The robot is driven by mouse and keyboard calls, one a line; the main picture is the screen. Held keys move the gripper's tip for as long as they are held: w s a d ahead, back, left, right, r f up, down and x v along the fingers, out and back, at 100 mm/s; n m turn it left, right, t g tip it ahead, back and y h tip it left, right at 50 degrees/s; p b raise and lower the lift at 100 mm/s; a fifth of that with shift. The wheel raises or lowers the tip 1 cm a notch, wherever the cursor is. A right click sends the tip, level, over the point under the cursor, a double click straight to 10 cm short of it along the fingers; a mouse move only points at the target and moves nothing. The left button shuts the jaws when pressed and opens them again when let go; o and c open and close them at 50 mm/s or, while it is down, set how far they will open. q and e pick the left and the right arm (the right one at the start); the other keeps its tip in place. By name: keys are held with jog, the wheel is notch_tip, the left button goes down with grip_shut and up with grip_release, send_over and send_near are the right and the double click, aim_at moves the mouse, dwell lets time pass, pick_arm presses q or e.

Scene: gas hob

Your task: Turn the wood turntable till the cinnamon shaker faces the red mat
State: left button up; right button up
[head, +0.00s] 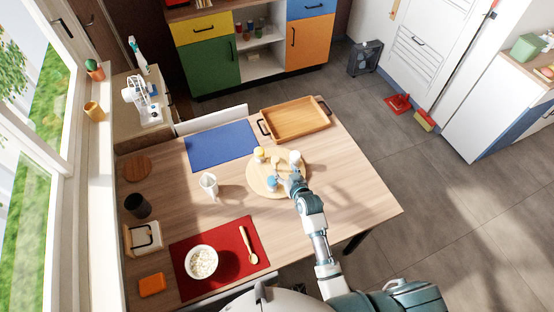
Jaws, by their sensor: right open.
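The round wood turntable (255,179) lies on the table, right of its middle. Several small containers stand on it: a yellow-and-white one (259,154) at the far left, a white one (294,157) at the far right, and a blue-and-white one (271,183) at the near side. I cannot tell which is the cinnamon shaker. The red mat (232,276) lies at the near left, apart from the turntable. My right gripper (284,178) is open over the near right part of the turntable; its fingertips are small, and contact is unclear. My left gripper is not in view.
On the red mat are a white bowl (201,262) and a wooden spoon (249,245). A white jug (209,186) stands left of the turntable. A blue mat (220,145) and wooden tray (296,121) lie beyond. The table's right part (360,200) is clear.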

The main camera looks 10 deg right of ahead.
aim_at(276, 160)
jog(key=x, duration=0.6)
jog(key=b+x, duration=0.1)
jog(key=x, duration=0.1)
jog(key=shift+w+a+f, duration=0.2)
jog(key=shift+w+a, duration=0.05)
jog(key=shift+a, duration=0.25)
jog(key=shift+w+d+f, duration=0.25)
jog(key=shift+w+d, duration=0.2)
jog(key=shift+w, duration=0.05)
jog(key=shift+a, duration=0.35)
jog(key=c, duration=0.7)
jog(key=shift+a+r, duration=0.1)
jog(key=shift+a, duration=0.05)
grip_shut()
